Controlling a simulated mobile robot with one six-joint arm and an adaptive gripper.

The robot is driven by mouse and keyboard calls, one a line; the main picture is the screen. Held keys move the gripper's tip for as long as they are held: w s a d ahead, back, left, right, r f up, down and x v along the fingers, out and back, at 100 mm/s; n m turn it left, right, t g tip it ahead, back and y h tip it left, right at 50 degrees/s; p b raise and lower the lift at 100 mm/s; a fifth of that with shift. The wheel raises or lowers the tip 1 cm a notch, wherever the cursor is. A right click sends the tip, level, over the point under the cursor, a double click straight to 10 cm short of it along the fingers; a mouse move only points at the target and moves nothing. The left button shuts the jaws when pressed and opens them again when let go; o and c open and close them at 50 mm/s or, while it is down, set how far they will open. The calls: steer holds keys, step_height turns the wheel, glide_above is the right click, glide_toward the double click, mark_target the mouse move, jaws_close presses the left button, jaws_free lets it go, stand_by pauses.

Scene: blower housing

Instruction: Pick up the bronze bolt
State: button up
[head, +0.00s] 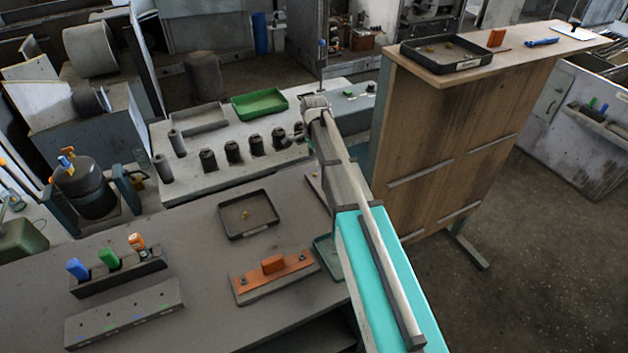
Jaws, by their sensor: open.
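A small bronze-coloured piece (246,215), which looks like the bolt, lies in a black tray (233,236) on the grey table. Two similar small pieces (438,47) lie in another black tray (474,62) on top of the tall wooden cabinet. My arm reaches away from the lower right. My gripper (297,134) is at its far end, above the pale bench behind the table. It is small and partly hidden by the wrist, open, and well apart from the bronze pieces.
An orange-topped fixture (272,264), a rack with blue, green and orange handles (118,272) and a grey block (124,314) stand on the table. Dark cylinders (232,151) and a green tray (260,104) are on the bench. The tall wooden cabinet (450,140) stands right of my arm.

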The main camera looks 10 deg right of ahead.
mark_target(314, 174)
steer(key=shift+f+b, duration=0.35)
steer(key=shift+f, duration=0.25)
steer(key=shift+a+f+b, duration=0.1)
steer(key=shift+f+b, duration=2.5)
jaws_close()
